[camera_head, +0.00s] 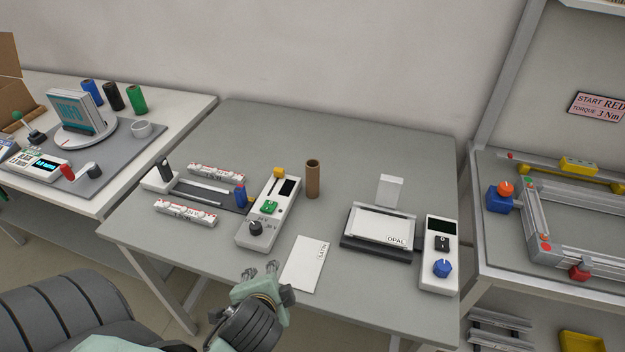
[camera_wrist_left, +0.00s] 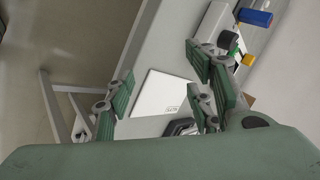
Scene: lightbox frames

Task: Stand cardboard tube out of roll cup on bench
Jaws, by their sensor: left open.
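The brown cardboard tube (camera_head: 313,181) stands upright on the grey bench (camera_head: 350,150), behind and right of the middle control box. Its open top faces up, and no cup shows around its base. My left gripper (camera_head: 261,271) is open and empty at the bench's front edge, apart from the tube and nearer to me. In the left wrist view its open fingers (camera_wrist_left: 160,75) show with nothing between them. My right gripper is not in view.
A white SATIN card (camera_head: 304,265) lies just right of my left gripper. A control box (camera_head: 268,213) with knobs stands between gripper and tube. An OPAL panel (camera_head: 382,226) and another control box (camera_head: 439,256) stand at right. The bench's back is clear.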

